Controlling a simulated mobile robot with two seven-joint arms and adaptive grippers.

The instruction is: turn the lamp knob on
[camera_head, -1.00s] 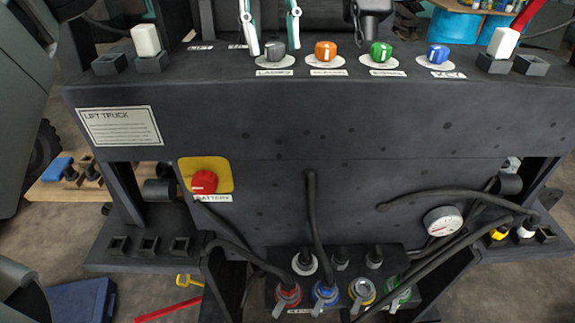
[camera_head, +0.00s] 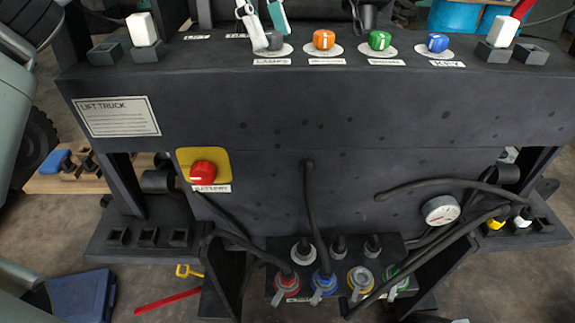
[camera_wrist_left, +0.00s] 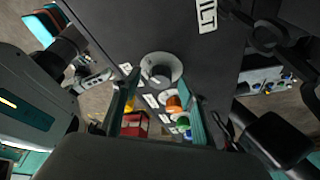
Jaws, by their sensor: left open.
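The lamp knob (camera_head: 273,42) is a grey round knob on a pale disc, on the top of the dark panel above a label reading LAMPS. My left gripper (camera_head: 269,37) has its teal and white fingers over the knob, tilted and partly covering it. In the left wrist view, the grey knob (camera_wrist_left: 161,72) shows just beyond the gap between the two open fingers (camera_wrist_left: 160,88). I cannot tell whether they touch it. My right gripper is not in view.
Orange (camera_head: 324,39), green (camera_head: 379,40) and blue (camera_head: 438,43) knobs stand in a row to the right. White switches (camera_head: 142,29) (camera_head: 502,31) stand at both ends. A red battery knob (camera_head: 203,173) and hoses are on the front face below.

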